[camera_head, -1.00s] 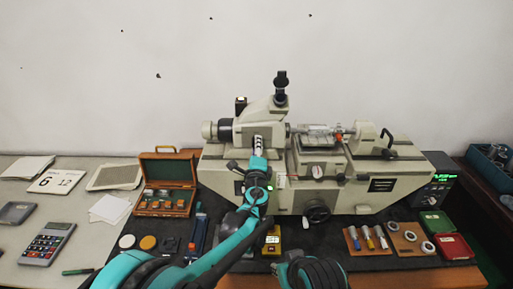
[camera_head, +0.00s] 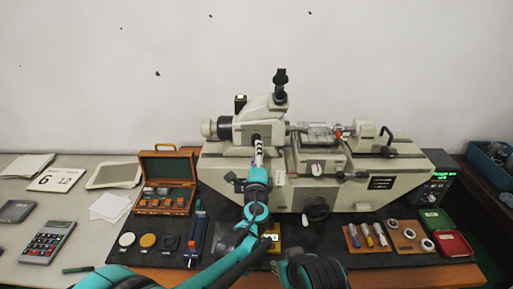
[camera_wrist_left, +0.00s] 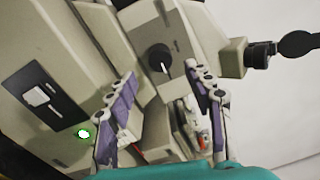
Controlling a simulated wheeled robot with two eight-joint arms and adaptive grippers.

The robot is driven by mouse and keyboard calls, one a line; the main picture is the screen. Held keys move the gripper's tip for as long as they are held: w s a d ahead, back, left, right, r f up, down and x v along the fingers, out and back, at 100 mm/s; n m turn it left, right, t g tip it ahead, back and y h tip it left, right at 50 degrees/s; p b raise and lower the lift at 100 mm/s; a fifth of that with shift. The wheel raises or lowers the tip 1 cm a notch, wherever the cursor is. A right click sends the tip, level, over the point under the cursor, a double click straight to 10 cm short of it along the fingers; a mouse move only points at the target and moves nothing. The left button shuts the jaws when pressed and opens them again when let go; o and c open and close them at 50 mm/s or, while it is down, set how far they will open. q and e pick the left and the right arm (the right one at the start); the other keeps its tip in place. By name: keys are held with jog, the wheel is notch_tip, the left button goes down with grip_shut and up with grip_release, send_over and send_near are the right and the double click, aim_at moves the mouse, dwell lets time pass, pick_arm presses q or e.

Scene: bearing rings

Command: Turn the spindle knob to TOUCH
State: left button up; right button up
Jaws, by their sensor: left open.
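The spindle knob (camera_wrist_left: 158,58) is a round black knob with a white pointer line on the cream body of the measuring machine (camera_head: 380,165). In the left wrist view it sits just beyond and between my open fingers, and neither finger visibly touches it. I cannot read any label around it. In the head view my left gripper (camera_head: 258,150) is in front of the machine's left part and largely covers the knob. In the left wrist view my left gripper (camera_wrist_left: 161,74) shows two spread fingers with purple pads, with nothing between them.
A black eyepiece (camera_head: 281,77) stands atop the machine. A wooden case (camera_head: 166,180) is open to its left. A calculator (camera_head: 48,242) lies far left.

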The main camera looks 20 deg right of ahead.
pick_arm(q)
jog(key=v, duration=0.6)
jog(key=shift+s, duration=0.15)
jog(key=shift+a, duration=0.1)
